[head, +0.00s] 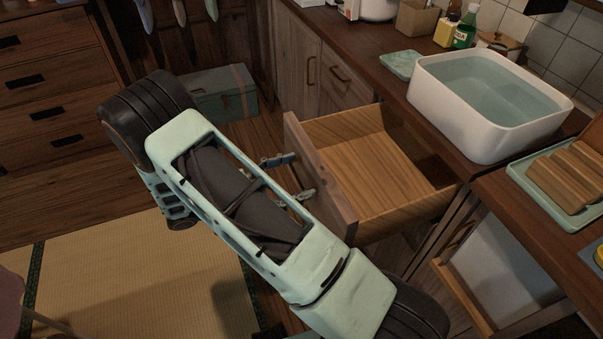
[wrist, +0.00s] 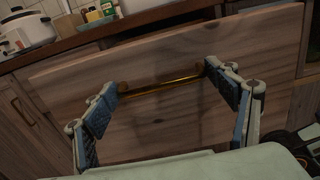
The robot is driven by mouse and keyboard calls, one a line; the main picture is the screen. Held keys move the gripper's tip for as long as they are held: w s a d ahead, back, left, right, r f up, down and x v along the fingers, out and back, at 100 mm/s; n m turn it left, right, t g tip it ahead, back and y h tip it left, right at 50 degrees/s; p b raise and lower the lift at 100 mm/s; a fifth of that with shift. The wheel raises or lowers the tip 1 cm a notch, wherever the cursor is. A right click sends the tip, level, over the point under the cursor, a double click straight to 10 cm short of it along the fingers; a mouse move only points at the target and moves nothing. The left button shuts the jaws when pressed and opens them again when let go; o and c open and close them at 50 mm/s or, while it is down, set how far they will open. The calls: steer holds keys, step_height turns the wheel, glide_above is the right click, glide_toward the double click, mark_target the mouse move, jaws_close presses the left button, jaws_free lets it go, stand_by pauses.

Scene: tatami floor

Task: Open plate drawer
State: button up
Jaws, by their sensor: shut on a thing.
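The wooden drawer (head: 321,172) under the counter stands pulled out in the head view, and the part of its inside that shows is bare. Its plain wooden front (wrist: 190,48) fills much of the wrist view. A brass bar handle (wrist: 160,89) runs across that front. In the head view my gripper (head: 291,177) is at the drawer front, and the handle is hidden there.
A white basin of water (head: 440,103) sits on the counter above the drawer. A green tray (head: 535,185) holds a wooden rack on the right. A lower compartment (head: 500,280) right of the drawer stands open. A green chest (head: 225,92) is behind my arm.

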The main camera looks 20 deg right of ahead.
steer(key=o, duration=1.6)
steer(key=shift+o, duration=0.2)
steer(key=shift+a, duration=0.1)
steer(key=s+a, duration=0.1)
steer(key=a, duration=1)
steer(key=shift+a, duration=0.4)
